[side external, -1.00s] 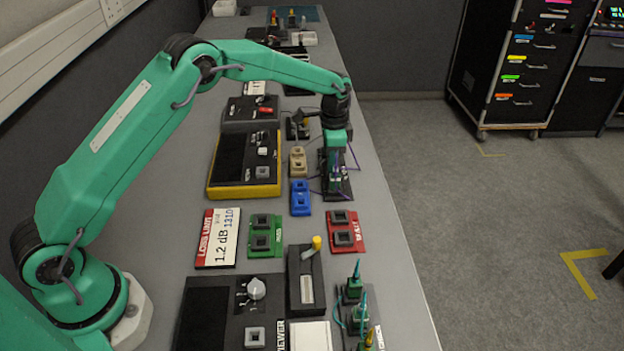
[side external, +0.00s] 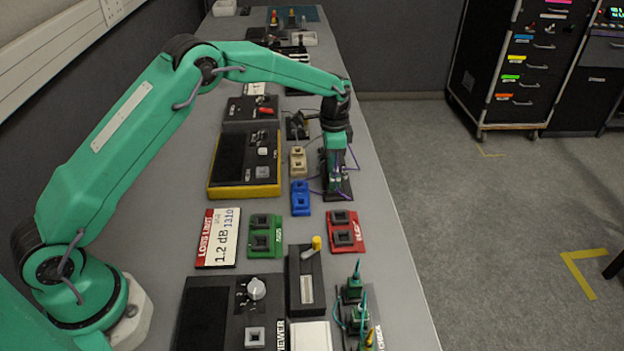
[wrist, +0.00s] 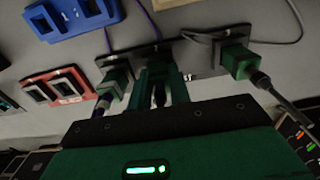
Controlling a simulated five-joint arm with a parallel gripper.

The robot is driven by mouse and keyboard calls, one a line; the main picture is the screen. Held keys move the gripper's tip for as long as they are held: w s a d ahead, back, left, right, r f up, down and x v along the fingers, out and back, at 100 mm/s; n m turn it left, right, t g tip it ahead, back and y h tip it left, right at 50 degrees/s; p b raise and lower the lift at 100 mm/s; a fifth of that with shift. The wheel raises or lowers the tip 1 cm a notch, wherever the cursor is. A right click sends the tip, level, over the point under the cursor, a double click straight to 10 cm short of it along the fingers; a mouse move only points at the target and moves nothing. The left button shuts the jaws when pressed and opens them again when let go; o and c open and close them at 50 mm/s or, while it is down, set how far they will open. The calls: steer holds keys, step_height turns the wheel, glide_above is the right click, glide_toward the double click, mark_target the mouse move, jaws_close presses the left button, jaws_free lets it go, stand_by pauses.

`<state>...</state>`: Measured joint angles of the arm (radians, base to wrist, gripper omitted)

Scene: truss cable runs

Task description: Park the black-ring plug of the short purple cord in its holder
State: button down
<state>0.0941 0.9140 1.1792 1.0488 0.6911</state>
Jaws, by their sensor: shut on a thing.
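My gripper (side external: 337,174) is low over a black holder plate (side external: 346,190) near the table's right edge. In the wrist view my gripper (wrist: 162,88) is shut on a dark plug (wrist: 158,97), mostly hidden between its fingers. A thin purple cord (wrist: 148,20) shows behind the fingers; the cord also shows beside my gripper in the side view (side external: 356,158). A green holder (wrist: 116,78) stands left of the fingers with a pale-and-purple plug (wrist: 103,106) at it. The held plug's black ring and its seating cannot be made out.
Another green holder (wrist: 238,60) with a black plug (wrist: 262,80) and grey cord stands close right of the fingers. A blue block (side external: 300,198), a tan block (side external: 298,161) and a red block (side external: 347,232) lie nearby. The table's right edge is close.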

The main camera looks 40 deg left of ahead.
steer(key=c, duration=1.2)
jaws_free()
steer(key=shift+r, duration=0.15)
steer(key=shift+r, duration=2.35)
steer(key=shift+r, duration=2)
